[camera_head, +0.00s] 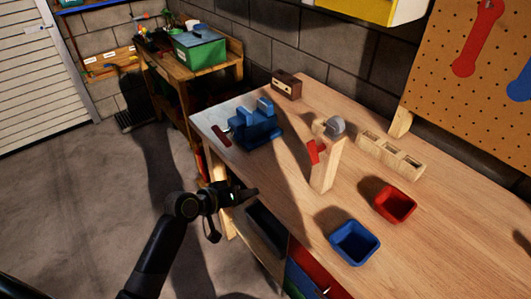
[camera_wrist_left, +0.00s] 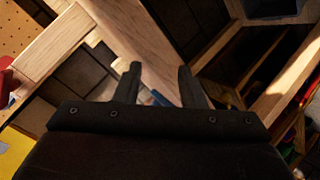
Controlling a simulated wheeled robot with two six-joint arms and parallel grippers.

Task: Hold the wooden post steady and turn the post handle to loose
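The wooden post (camera_head: 324,168) stands upright on the workbench in the head view. Its red handle (camera_head: 316,151) sticks out from the upper left side, and a grey round part (camera_head: 335,126) sits near its top. My left gripper (camera_head: 249,194) is in front of the bench's near edge, left of the post and apart from it. In the left wrist view its two fingers (camera_wrist_left: 160,84) are spread with nothing held between them. My right gripper is not in view.
The workbench (camera_head: 450,225) carries a blue vise (camera_head: 256,126), a brown box (camera_head: 286,85), a wooden holder with square pockets (camera_head: 390,155), a red bin (camera_head: 395,205) and a blue bin (camera_head: 354,243). A pegboard (camera_head: 445,100) stands behind. Bare benchtop surrounds the post's base.

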